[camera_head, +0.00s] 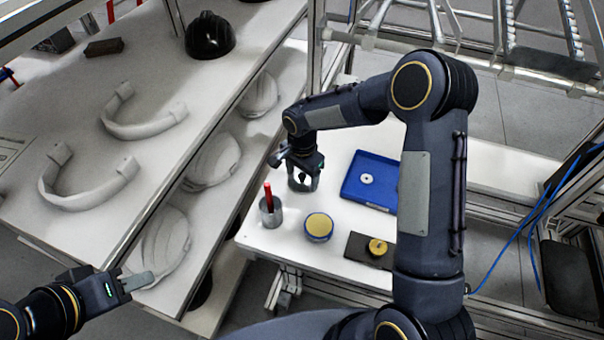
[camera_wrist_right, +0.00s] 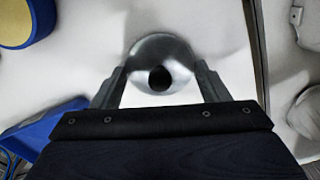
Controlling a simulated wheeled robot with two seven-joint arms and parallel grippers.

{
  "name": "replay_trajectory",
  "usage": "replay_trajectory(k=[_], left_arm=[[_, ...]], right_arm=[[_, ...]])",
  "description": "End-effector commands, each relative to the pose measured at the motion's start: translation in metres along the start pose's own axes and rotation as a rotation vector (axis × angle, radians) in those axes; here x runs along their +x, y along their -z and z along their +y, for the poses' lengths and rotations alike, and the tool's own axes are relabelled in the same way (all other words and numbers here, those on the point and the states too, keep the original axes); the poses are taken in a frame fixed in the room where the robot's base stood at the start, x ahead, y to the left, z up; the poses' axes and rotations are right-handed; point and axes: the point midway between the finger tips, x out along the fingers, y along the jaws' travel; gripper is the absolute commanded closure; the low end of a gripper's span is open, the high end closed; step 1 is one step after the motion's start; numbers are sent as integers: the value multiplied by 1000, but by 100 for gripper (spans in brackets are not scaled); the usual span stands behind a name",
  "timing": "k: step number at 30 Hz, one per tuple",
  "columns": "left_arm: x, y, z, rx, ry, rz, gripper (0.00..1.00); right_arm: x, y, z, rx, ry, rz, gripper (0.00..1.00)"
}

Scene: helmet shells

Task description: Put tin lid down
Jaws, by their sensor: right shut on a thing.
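A silver round piece with a dark centre, apparently the tin lid (camera_wrist_right: 180,52), is between the fingers of my right gripper (camera_wrist_right: 160,88). The right gripper (camera_head: 303,178) is shut on it over the left back part of the white table. I cannot tell whether the lid touches the table. A blue tin with a yellow top (camera_head: 319,226) stands nearer the front, and it also shows at the top left of the wrist view (camera_wrist_right: 22,22). My left gripper (camera_head: 140,282) is at the lower left, away from the table; its finger opening is unclear.
A blue tray (camera_head: 352,190) with a white ring (camera_head: 366,179) lies right of my right gripper. A grey cup (camera_head: 270,212) with a red stick stands at the left edge. A dark board (camera_head: 358,247) holds a yellow round piece (camera_head: 377,247). Shelves with helmet shells (camera_head: 213,160) stand left.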

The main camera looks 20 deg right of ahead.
Motion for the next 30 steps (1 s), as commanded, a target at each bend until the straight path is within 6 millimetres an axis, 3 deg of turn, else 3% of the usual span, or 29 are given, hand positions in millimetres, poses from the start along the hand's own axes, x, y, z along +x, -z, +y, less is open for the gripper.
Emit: replay_trajectory(k=[3, 4, 9, 20, 23, 30], left_arm=[[4, -2, -2, 0, 0, 0, 64], [3, -2, -1, 0, 0, 0, 64], [2, -1, -1, 0, 0, 0, 64], [-1, 1, 0, 0, 0, 0, 64], [2, -1, -1, 0, 0, 0, 64], [6, -3, -3, 0, 0, 0, 64]], right_arm=[[4, 0, 0, -1, 0, 0, 53], [3, 0, 0, -1, 0, 0, 29], [2, 0, 0, 0, 0, 0, 10], [-4, 0, 0, 0, 1, 1, 10], [-18, 1, -1, -1, 4, 4, 10], [-70, 0, -1, 0, 6, 3, 10]])
